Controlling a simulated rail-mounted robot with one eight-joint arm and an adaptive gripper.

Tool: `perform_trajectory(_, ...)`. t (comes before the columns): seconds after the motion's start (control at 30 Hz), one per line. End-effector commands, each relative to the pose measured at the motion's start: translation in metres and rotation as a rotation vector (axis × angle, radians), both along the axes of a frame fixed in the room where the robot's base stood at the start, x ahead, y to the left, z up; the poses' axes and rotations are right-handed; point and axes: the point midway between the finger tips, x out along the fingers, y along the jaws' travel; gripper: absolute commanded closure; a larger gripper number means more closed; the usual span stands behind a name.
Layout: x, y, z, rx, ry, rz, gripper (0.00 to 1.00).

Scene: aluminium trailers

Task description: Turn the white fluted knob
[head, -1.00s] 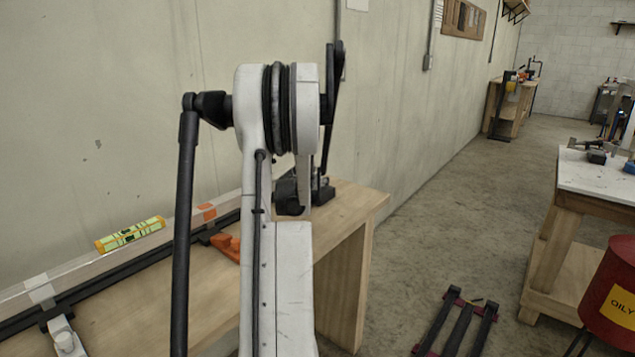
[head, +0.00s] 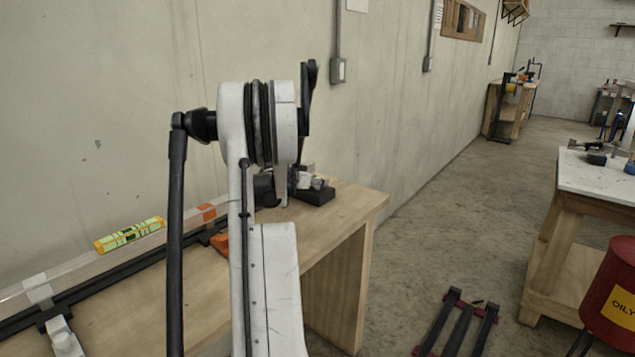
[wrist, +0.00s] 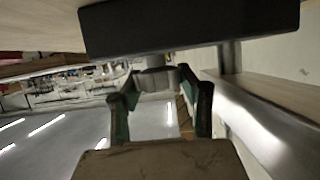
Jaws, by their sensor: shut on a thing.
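In the wrist view my gripper (wrist: 158,86) has its two dark green-edged fingers closed on the sides of a pale grey-white knob (wrist: 157,78). The knob sits against a dark block (wrist: 190,30) that spans the top of that view. The knob's flutes are too blurred to make out. In the head view a black block (head: 316,195) stands near the right end of the wooden bench, with small pale parts above it. My arm covers most of my gripper there, and I cannot pick out the knob clearly.
The wooden bench (head: 343,207) runs along the wall. A yellow-green level (head: 130,235) lies on a long rail at the left, and an orange object (head: 220,243) is beside my arm. A white-topped table (head: 598,178) and red bin (head: 612,290) stand right.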

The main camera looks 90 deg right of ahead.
Motion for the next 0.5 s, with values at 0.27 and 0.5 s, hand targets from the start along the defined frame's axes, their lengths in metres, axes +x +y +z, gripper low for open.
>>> perform_trajectory(0.27,-0.0001,0.0011,-0.0019,0.002,-0.002,-0.004,0.90)
perform_trajectory(0.5,0.0000,0.0009,-0.0015,0.002,-0.002,-0.004,0.44)
